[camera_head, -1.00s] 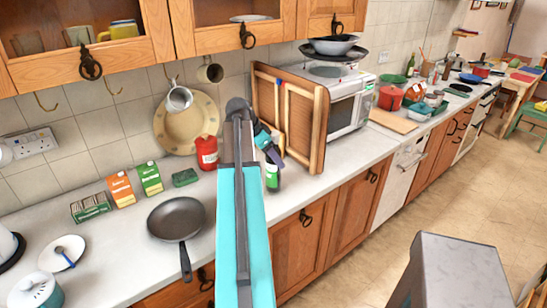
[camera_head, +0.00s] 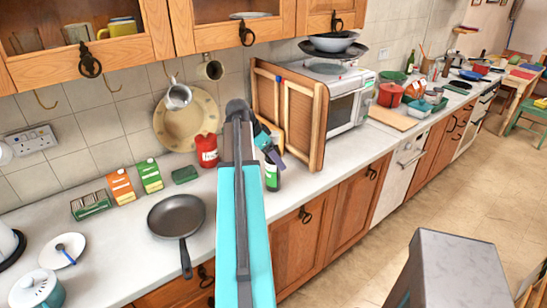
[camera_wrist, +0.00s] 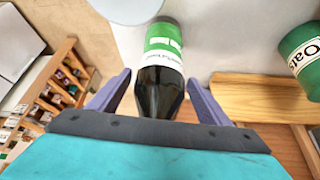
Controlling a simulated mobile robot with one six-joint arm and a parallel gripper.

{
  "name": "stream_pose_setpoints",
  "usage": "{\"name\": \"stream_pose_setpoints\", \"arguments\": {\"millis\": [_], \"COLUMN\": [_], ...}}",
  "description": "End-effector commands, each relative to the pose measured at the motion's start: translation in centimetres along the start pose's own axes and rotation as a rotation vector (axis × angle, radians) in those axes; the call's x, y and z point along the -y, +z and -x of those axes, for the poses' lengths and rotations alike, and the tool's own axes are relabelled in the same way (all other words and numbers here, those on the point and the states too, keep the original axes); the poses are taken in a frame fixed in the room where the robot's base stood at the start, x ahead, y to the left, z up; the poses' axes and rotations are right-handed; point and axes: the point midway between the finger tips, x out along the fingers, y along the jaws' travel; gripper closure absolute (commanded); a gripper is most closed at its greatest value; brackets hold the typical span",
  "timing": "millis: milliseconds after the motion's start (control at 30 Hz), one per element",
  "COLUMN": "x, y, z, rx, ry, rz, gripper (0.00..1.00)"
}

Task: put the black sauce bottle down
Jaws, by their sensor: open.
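The black sauce bottle (camera_head: 272,180) has a dark body with a green and white label. It appears to stand on the pale worktop (camera_head: 330,172) near its front edge, left of the wooden rack. In the wrist view the bottle (camera_wrist: 160,85) lies between the two purple fingers of my gripper (camera_wrist: 159,79). The fingers are spread, with a visible gap on each side of the bottle. In the head view my gripper (camera_head: 270,153) is just above and behind the bottle, partly hidden by my arm.
A red container (camera_head: 206,151) stands left of my arm, and a frying pan (camera_head: 176,216) lies further left. The wooden rack (camera_head: 303,115) stands beside the microwave (camera_head: 349,108). An Oats container (camera_wrist: 302,58) shows at the wrist view's right. Bare worktop lies right of the bottle.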

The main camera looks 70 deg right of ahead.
Motion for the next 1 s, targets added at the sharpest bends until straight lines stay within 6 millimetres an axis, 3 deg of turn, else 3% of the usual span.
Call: {"name": "stream_pose_setpoints", "arguments": {"millis": [433, 1000], "x": [0.1, 0.1], "y": [-0.1, -0.1], "z": [1.5, 8.2], "rx": [-0.001, -0.001], "ry": [-0.002, -0.003], "rz": [0.000, 0.000], "gripper": [0.29, 0.29]}}
